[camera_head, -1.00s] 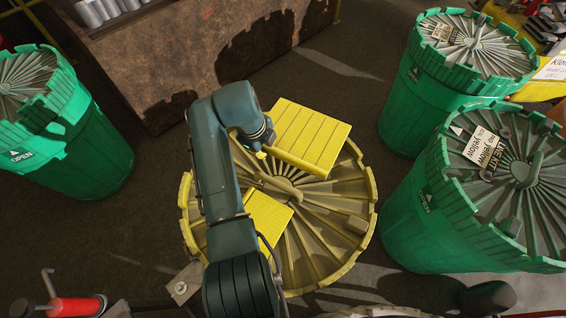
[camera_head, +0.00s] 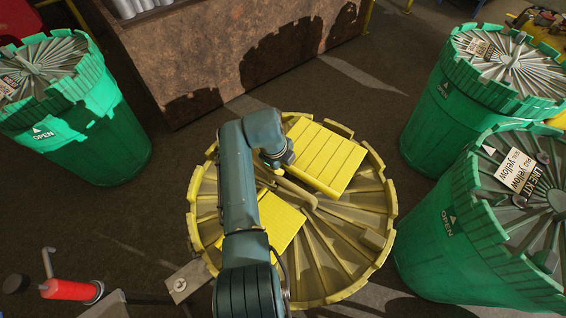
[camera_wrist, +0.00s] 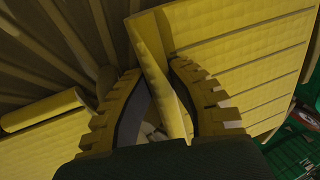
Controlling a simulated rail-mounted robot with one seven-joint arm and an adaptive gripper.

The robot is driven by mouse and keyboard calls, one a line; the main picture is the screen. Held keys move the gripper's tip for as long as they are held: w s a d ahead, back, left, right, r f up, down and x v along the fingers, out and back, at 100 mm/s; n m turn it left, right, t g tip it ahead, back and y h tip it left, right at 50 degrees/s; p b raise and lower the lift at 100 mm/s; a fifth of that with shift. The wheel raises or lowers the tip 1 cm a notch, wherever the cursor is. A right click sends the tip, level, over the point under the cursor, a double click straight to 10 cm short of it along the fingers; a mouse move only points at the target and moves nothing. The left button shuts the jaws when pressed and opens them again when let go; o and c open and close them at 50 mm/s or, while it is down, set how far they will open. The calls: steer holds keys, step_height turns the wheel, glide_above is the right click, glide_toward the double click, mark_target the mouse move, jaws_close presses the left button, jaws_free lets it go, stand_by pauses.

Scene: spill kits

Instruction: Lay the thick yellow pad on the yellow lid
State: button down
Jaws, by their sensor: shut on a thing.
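The thick yellow pad (camera_head: 328,157) is ribbed and lies over the back right part of the round yellow lid (camera_head: 350,265), slightly tilted in view. I cannot tell whether its underside touches the lid. My gripper (camera_wrist: 156,78) is shut on the near edge of this pad, which fills the right of the wrist view (camera_wrist: 245,65). In the head view the fingers are mostly hidden by my wrist. A second yellow pad (camera_head: 283,226) lies on the lid nearer me, partly hidden by my arm. A rolled yellow edge also shows at left in the wrist view (camera_wrist: 40,110).
Green drums with grey lids stand at left (camera_head: 90,130) and at right (camera_head: 440,110), (camera_head: 440,235); the near right one carries a paper label (camera_head: 515,170). A brown rusty cabinet (camera_head: 220,60) stands behind. A red cylinder (camera_head: 70,289) is at the lower left.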

steer(key=shift+s+f, duration=0.1)
steer(key=shift+f, duration=0.3)
steer(key=c, duration=1.3)
jaws_free()
